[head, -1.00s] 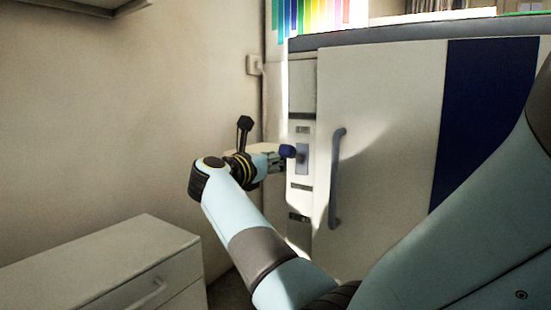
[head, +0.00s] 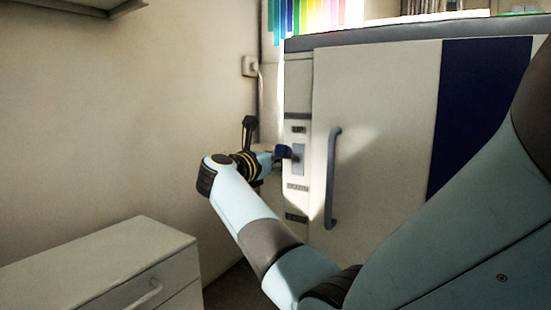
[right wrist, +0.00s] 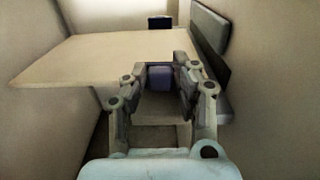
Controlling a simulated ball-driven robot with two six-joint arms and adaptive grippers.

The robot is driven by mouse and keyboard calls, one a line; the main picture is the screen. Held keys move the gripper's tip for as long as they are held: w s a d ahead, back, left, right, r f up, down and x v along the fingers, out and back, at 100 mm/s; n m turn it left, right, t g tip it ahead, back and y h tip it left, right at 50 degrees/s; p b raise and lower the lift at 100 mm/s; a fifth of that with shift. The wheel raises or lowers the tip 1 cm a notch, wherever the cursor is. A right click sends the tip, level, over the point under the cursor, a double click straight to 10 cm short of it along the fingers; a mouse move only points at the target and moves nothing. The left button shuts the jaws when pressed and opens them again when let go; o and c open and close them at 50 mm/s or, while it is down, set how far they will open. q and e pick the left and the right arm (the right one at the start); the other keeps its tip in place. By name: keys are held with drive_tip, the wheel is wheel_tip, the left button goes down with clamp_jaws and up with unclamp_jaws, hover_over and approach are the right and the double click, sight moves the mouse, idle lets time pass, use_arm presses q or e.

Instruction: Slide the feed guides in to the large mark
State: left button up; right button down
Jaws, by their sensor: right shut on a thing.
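A blue block (right wrist: 160,78), which looks like a feed guide or its knob, sits between the fingertips of my right gripper (right wrist: 161,84) in the right wrist view. The gripper is shut on it. In the head view my right gripper (head: 267,160) is at the left edge of the white machine, and a blue piece (head: 284,151) shows at its tip, in front of a grey-blue plate (head: 298,158). A second dark blue block (right wrist: 159,22) stands at the far edge of a flat beige surface (right wrist: 75,58). My left gripper is out of view.
The white machine has a door with a long grey handle (head: 332,178) right of the gripper. A low white cabinet (head: 95,265) stands at the lower left. A bare wall (head: 110,120) runs behind, with a small wall box (head: 249,66) on it.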

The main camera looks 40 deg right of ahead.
drive_tip(key=c, duration=1)
unclamp_jaws()
drive_tip(key=shift+c, duration=0.2)
drive_tip(key=v, duration=0.7)
drive_tip(key=shift+a, duration=0.25)
